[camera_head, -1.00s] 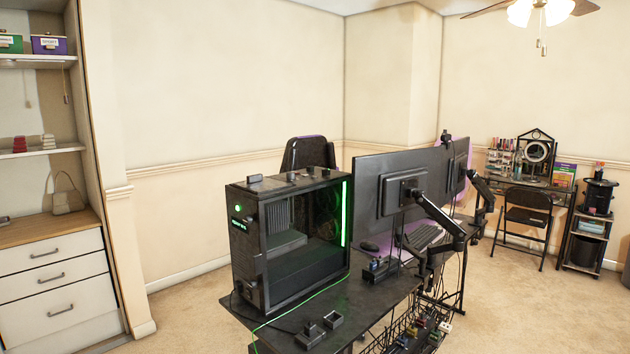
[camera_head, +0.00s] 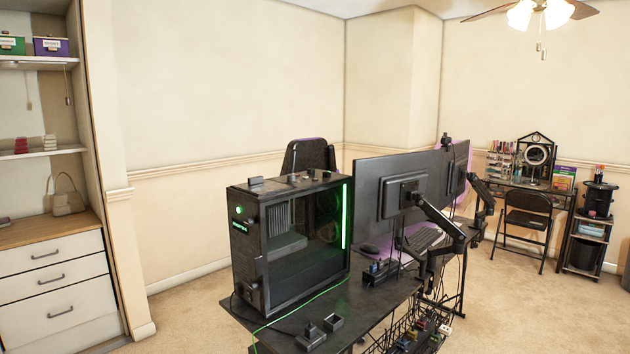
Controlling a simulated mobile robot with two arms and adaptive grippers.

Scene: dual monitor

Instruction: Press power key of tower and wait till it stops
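The black PC tower (camera_head: 290,240) stands upright on the near end of the dark desk, with a glass side panel and a lit green strip inside. A round green-lit spot, which looks like the power key (camera_head: 239,210), glows high on its narrow left face. A small green display (camera_head: 243,225) glows just below it. Neither of my grippers is in view, so their states do not show.
Two monitors (camera_head: 398,192) on black arms stand behind and right of the tower on the desk (camera_head: 362,307). Cables hang below the desk. A white-drawered cabinet (camera_head: 55,285) stands at left, with open carpet (camera_head: 185,318) between.

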